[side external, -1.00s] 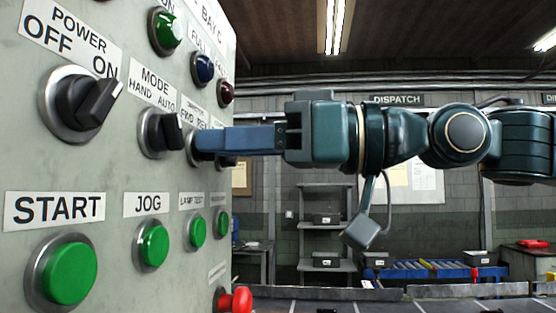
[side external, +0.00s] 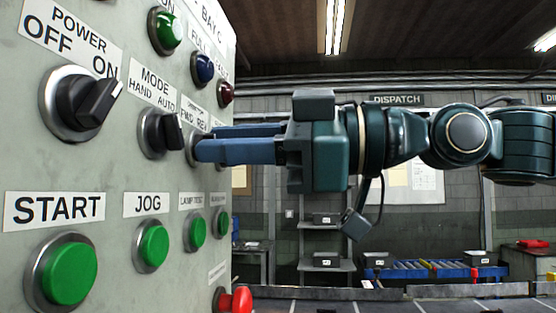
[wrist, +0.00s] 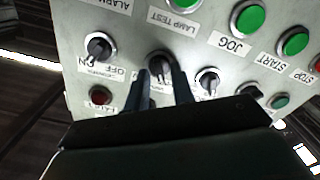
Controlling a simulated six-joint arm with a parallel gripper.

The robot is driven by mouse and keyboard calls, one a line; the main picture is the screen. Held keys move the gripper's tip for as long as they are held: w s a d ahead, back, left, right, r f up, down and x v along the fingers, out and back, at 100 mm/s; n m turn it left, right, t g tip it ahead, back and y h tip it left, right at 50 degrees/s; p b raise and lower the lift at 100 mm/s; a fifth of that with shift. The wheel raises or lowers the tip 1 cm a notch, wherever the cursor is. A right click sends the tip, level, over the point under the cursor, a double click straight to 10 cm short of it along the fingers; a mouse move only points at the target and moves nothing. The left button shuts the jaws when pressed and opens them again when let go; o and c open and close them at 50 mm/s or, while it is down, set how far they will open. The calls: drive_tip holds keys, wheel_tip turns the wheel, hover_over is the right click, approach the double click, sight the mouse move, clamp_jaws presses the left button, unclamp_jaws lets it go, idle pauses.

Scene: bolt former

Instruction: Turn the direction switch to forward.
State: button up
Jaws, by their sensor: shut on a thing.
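The direction switch (side external: 190,150) is on the grey panel, under the FWD and REV label (side external: 195,115), right of the mode switch (side external: 161,133). In the side view its knob is mostly hidden behind my fingers; part of its ring shows. My gripper (side external: 203,143) is at the panel, its two blue fingers reaching in from the right and closed around the knob. The wrist view, turned roughly upside down, shows the dark direction knob (wrist: 160,63) between the fingertips of my gripper (wrist: 162,80). Which way the knob points cannot be told clearly.
The power switch (side external: 88,103) points toward ON. Green START (side external: 68,272), JOG (side external: 152,246) and lamp test (side external: 197,232) buttons are below. A red button (side external: 238,299) sticks out low on the panel. In the wrist view, another OFF/ON switch (wrist: 98,47) is close beside.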

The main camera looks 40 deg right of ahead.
drive_tip(key=o, duration=0.6)
drive_tip(key=shift+s+d, duration=0.1)
drive_tip(key=shift+v, duration=6.8)
drive_tip(key=w+d+f+m+g+h, duration=0.1)
drive_tip(key=d+f+m+h, duration=0.4)
drive_tip(key=f, duration=0.5)
drive_tip(key=w+d+f+m+g+h, duration=0.1)
drive_tip(key=w+d+f+m+h, duration=0.2)
drive_tip(key=d+f, duration=0.6)
drive_tip(key=s+d+f+m+g+h, duration=0.1)
drive_tip(key=s+d+f+m, duration=0.1)
drive_tip(key=f, duration=0.3)
drive_tip(key=s+d+f+m+g+h, duration=0.2)
drive_tip(key=s+d+f, duration=0.1)
drive_tip(key=s+f, duration=0.1)
drive_tip(key=s+d+f+m+g+h, duration=0.1)
drive_tip(key=s+d+f+m+g, duration=0.1)
drive_tip(key=f, duration=0.5)
drive_tip(key=shift+s+d+f+m+h, duration=0.1)
drive_tip(key=shift+s+d+m+h, duration=0.3)
drive_tip(key=shift+s+d+m, duration=0.25)
